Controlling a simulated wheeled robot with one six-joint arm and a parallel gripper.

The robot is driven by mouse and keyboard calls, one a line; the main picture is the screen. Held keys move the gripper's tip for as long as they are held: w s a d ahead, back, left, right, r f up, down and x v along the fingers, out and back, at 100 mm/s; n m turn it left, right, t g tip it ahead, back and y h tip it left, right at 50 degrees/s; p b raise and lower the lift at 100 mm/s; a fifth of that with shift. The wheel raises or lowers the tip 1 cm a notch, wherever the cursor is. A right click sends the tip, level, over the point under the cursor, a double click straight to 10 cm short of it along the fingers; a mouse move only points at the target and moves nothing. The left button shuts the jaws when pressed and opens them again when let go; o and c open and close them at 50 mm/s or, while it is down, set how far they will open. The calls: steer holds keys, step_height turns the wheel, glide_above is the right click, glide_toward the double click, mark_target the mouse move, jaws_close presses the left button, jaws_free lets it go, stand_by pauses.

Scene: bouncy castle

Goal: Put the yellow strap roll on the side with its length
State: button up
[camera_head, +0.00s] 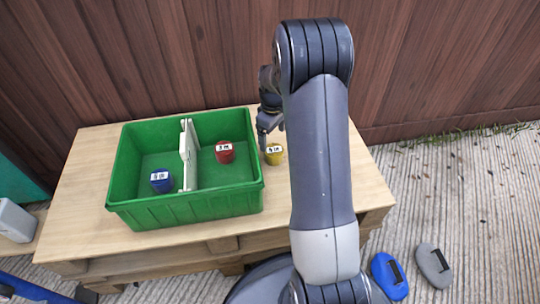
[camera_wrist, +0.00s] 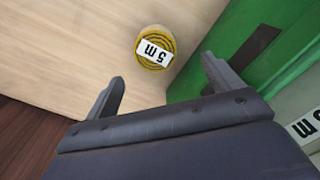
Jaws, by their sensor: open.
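The yellow strap roll (camera_head: 274,154) stands on the wooden table just right of the green crate (camera_head: 185,212). In the wrist view the yellow roll (camera_wrist: 151,66) shows a white label on top that reads 5 M. My gripper (camera_head: 268,125) is open above and beside the roll. In the wrist view the fingers of my gripper (camera_wrist: 162,74) are apart, with the roll ahead of them, not held. A white divider (camera_head: 188,152) splits the crate into two sides. A white panel (camera_wrist: 304,122) in the wrist view bears a length label, partly cut off.
A red roll (camera_head: 225,152) is in the crate's right side, a blue roll (camera_head: 161,181) in its left side. The crate's green wall (camera_wrist: 250,25) is close to the yellow roll. A wooden wall (camera_head: 420,60) stands behind. Bare tabletop (camera_head: 350,185) lies to the right.

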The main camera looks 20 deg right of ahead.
mark_target(274, 150)
step_height(274, 150, down, 4)
steer(key=shift+f+b, duration=0.2)
steer(key=shift+b, duration=0.4)
steer(key=f+b, duration=0.1)
steer(key=f, duration=0.2)
steer(key=f+b, duration=0.1)
steer(key=f, duration=0.1)
steer(key=shift+w+d+f+b, duration=0.15)
steer(key=shift+d+b, duration=0.2)
steer(key=shift+c, duration=0.4)
steer(key=c, duration=1.2)
